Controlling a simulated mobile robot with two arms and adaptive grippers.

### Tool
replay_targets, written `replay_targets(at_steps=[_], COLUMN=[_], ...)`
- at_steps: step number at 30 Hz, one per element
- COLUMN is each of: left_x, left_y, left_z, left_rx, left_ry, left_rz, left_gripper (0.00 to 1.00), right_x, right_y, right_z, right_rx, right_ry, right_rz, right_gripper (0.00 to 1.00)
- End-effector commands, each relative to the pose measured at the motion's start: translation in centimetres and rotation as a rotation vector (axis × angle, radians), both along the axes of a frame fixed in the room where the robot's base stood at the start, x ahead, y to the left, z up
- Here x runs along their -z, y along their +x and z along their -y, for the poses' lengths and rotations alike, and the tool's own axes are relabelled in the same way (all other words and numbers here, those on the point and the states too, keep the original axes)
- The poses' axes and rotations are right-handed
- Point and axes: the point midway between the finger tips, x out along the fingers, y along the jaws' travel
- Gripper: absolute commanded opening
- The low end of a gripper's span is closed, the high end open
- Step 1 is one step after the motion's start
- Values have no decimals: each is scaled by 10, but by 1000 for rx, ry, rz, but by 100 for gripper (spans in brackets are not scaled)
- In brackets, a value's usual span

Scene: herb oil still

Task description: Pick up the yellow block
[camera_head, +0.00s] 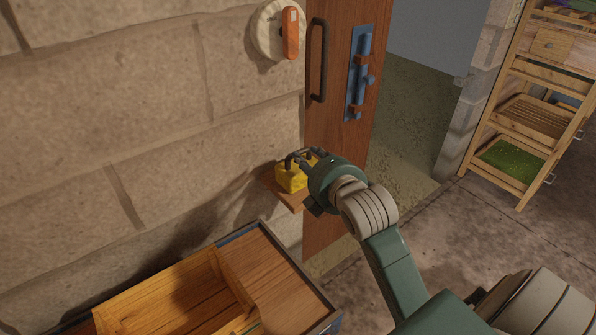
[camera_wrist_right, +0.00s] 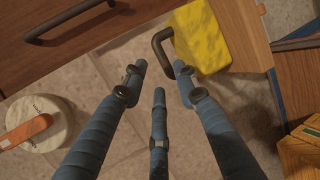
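The yellow block (camera_head: 291,177) sits on a small wooden ledge (camera_head: 287,198) by the stone wall, left of the door. It looks like a padlock, with a dark bent bar at one side. In the right wrist view the block (camera_wrist_right: 202,38) is at the upper right, and its dark bar (camera_wrist_right: 160,46) lies just beyond my fingertips. My right gripper (camera_wrist_right: 160,76) has its fingers apart and nothing held between them. In the head view its hand partly covers the block's right side. Whether a finger touches the bar is unclear. My left gripper is out of view.
A wooden door (camera_head: 339,130) with a dark handle (camera_head: 318,60) and a blue bolt (camera_head: 360,72) stands behind the hand. A round dial with an orange lever (camera_head: 290,33) is on the wall. An open wooden drawer (camera_head: 172,297) is below. A shelf rack (camera_head: 519,141) stands right.

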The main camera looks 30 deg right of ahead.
Motion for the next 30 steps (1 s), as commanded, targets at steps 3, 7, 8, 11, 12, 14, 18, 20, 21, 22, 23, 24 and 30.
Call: replay_targets(at_steps=[3,7,8,11,12,14,18,20,21,22,23,24,30], left_x=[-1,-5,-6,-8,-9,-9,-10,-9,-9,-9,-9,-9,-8], left_y=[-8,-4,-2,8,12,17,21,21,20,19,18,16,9], left_z=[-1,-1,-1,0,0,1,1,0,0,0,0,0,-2], left_rx=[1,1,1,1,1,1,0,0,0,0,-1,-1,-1], left_ry=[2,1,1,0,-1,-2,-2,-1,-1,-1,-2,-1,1], left_rz=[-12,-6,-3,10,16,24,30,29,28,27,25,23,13], left_gripper=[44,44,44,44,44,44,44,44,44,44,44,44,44], right_x=[2,7,9,14,16,17,19,19,19,19,19,19,19], right_y=[8,24,29,42,46,50,52,52,52,52,52,52,52], right_z=[1,4,5,8,9,10,11,11,11,11,11,11,11], right_rx=[1,1,1,1,0,0,0,0,0,0,0,0,0], right_ry=[2,6,6,4,3,3,2,2,2,2,2,2,2], right_rz=[-1,-1,-1,-1,0,0,-1,-1,-1,-1,-1,-1,-2], right_gripper=[30,30,30,30,30,30,30,30,30,28,22,14,0])
